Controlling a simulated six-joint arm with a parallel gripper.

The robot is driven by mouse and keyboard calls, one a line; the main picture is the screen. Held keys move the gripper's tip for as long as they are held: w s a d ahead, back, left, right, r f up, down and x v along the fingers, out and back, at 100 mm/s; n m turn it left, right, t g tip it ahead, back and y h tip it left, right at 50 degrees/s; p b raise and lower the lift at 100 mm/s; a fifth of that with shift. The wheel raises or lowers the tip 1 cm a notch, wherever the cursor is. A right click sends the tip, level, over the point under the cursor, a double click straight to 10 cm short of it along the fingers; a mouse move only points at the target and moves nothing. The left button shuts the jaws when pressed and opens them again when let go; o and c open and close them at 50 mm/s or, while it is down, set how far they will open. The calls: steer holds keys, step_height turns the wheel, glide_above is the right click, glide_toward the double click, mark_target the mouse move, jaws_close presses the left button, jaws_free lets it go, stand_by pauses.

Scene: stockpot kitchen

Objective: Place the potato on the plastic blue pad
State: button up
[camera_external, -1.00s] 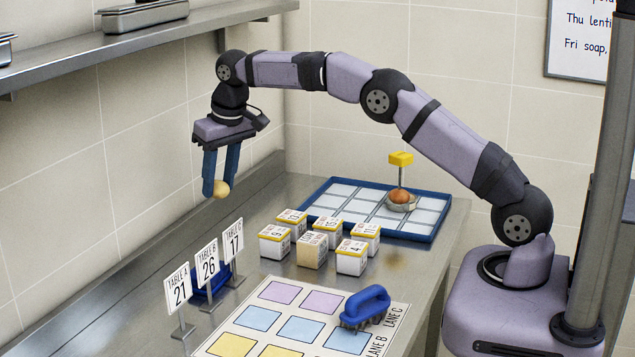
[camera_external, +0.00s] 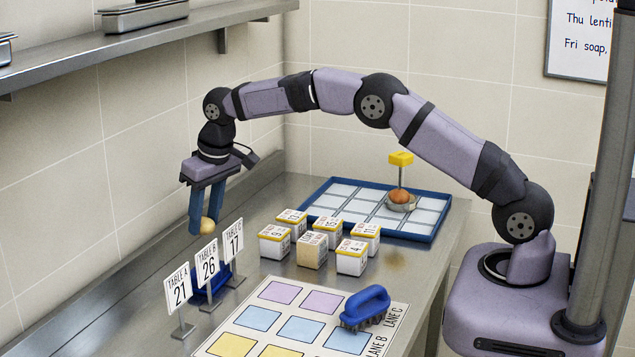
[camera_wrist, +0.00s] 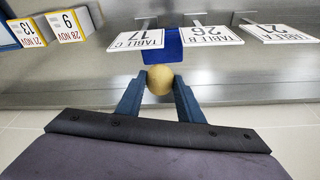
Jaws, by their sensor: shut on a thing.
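A small round tan potato (camera_external: 207,226) is between the fingertips of my gripper (camera_external: 206,220), which is shut on it and holds it in the air above the counter. It also shows in the wrist view (camera_wrist: 160,80), between the two blue fingers. The plastic blue pad (camera_external: 204,295) lies on the counter, partly hidden by the table-number signs in the external view. In the wrist view the blue pad (camera_wrist: 168,45) appears just beyond the potato, among the signs. The potato is apart from the pad.
Upright signs for Table A (camera_external: 179,288), Table B (camera_external: 207,263) and Table C (camera_external: 233,239) stand close around the pad. Several dated blocks (camera_external: 312,251), a blue-rimmed tray (camera_external: 432,239) and a lane sheet with a blue brush (camera_external: 365,306) lie to the right.

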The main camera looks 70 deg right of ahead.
mark_target(212, 228)
steer(key=shift+f+p, duration=1.35)
steer(key=shift+f, duration=2.95)
steer(key=shift+f, duration=0.2)
steer(key=o, duration=1.1)
steer(key=shift+c, duration=0.2)
steer(key=shift+r, duration=0.1)
steer(key=b+v, duration=0.3)
steer(key=v, duration=0.9)
steer(key=shift+w+r, duration=0.1)
steer(key=shift+r, duration=0.05)
